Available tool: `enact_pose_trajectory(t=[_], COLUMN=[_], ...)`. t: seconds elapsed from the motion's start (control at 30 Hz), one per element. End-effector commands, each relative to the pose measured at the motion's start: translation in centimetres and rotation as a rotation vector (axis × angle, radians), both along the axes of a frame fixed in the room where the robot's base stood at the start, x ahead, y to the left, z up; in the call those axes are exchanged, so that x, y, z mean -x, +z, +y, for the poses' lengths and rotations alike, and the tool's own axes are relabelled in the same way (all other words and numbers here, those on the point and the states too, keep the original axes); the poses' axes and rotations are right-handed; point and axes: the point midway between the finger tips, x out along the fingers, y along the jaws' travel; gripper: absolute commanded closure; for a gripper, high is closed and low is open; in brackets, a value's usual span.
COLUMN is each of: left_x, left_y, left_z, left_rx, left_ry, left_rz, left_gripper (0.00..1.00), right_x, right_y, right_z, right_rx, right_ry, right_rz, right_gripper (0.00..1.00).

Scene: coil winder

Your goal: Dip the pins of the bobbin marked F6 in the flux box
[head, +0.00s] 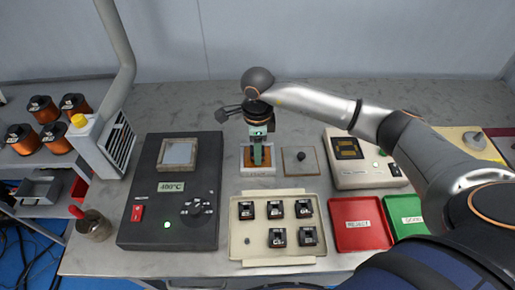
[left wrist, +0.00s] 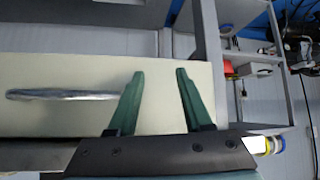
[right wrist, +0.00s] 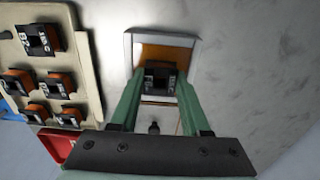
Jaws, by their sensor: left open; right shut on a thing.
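The flux box (head: 258,172) is a white-rimmed open box with orange-brown liquid, on the bench behind the tray. It also shows in the right wrist view (right wrist: 194,50). My right gripper (head: 258,158) points down over this box and is shut on a black bobbin (right wrist: 160,78), seen between its green fingers in the right wrist view. The bobbin's label is too small to read surely. Its pins are hidden, so I cannot tell whether they touch the liquid. My left gripper (left wrist: 158,85) is open and empty, away from the box.
A cream tray (head: 240,243) with several bobbins stands in front of the box. A grey lid with a knob (head: 300,162) lies to its right. The solder pot unit (head: 150,225) is at left. A red tray (head: 361,240), green tray (head: 395,205) and display unit (head: 363,178) are at right.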

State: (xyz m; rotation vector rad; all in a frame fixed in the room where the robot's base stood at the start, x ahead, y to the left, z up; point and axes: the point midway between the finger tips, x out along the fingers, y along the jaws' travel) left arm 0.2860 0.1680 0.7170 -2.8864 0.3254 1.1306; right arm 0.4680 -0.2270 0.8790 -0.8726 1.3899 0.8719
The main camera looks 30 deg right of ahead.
Motion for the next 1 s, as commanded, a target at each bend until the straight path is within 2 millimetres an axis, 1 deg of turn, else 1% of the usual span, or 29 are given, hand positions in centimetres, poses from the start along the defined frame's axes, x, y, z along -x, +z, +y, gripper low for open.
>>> enact_pose_trajectory(t=[0.03, 0.1, 0.63, 0.73, 1.0], left_x=[0.0, 0.0, 0.0, 0.0, 0.0], left_y=[0.4, 0.8, 3.2, 3.4, 3.3], left_z=[0.0, 0.0, 0.0, 0.0, 0.0], left_rx=[0.000, 0.000, 0.000, 0.000, 0.000], left_ry=[0.000, 0.000, 0.000, 0.000, 0.000], left_rz=[0.000, 0.000, 0.000, 0.000, 0.000], left_gripper=[0.50, 0.50, 0.50, 0.50, 0.50], right_x=[0.0, 0.0, 0.0, 0.0, 0.0], right_y=[0.6, 1.1, 4.8, 5.2, 5.2], right_z=[0.0, 0.0, 0.0, 0.0, 0.0], right_rx=[0.000, 0.000, 0.000, 0.000, 0.000], right_ry=[0.000, 0.000, -0.001, -0.001, -0.001], right_rz=[-0.001, -0.001, -0.001, -0.001, -0.001], right_gripper=[1.00, 1.00, 1.00, 1.00, 1.00])
